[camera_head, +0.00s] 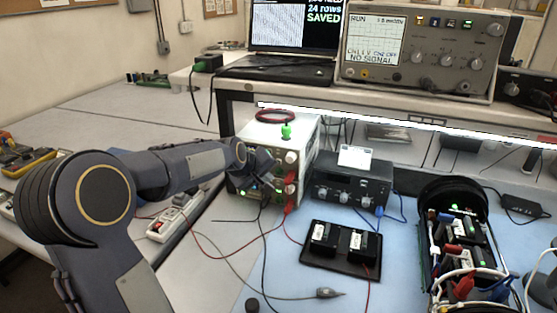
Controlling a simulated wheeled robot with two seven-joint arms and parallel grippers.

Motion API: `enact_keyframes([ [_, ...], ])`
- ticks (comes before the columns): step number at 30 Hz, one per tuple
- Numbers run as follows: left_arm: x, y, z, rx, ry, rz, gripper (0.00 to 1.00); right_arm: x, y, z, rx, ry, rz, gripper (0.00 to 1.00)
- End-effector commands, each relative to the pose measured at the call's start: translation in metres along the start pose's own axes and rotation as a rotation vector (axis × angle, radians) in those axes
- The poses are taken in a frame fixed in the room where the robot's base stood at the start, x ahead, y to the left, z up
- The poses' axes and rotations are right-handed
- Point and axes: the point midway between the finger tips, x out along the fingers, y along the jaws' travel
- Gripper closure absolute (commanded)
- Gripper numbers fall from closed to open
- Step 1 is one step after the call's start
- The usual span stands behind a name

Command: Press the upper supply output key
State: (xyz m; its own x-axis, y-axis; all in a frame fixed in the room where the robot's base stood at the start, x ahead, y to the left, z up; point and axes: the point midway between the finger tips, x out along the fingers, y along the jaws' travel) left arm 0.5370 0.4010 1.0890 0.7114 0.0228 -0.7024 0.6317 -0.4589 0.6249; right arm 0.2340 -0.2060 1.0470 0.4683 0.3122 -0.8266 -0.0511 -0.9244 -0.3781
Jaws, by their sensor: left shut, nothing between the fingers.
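A pale bench power supply stack (303,150) stands under the shelf, with knobs and small green lights on its front. A green object (286,131) stands on its top, with a coiled red cable behind. My left gripper (262,185) is shut and empty, right in front of the stack's face. It hides part of the front panel, including the left side. The output key cannot be made out, and I cannot tell whether the fingertips touch the panel. My right gripper is not in view.
A dark instrument (350,185) stands right of the stack. A black tray (342,248) with two dark blocks lies on the blue mat. An open black cylinder (455,215) with wiring is at right. A power strip (175,216) and loose cables lie near my left arm. An oscilloscope (425,50) and laptop (290,40) sit above.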

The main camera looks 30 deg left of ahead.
Motion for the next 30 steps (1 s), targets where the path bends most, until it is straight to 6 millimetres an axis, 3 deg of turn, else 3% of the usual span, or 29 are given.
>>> enact_keyframes([
  [12,0.032,0.024,-0.024,0.0,-0.002,-0.001,1.0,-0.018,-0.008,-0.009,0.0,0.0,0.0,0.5],
  [30,0.035,0.025,-0.025,0.0,-0.001,0.0,1.0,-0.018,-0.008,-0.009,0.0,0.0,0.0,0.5],
])
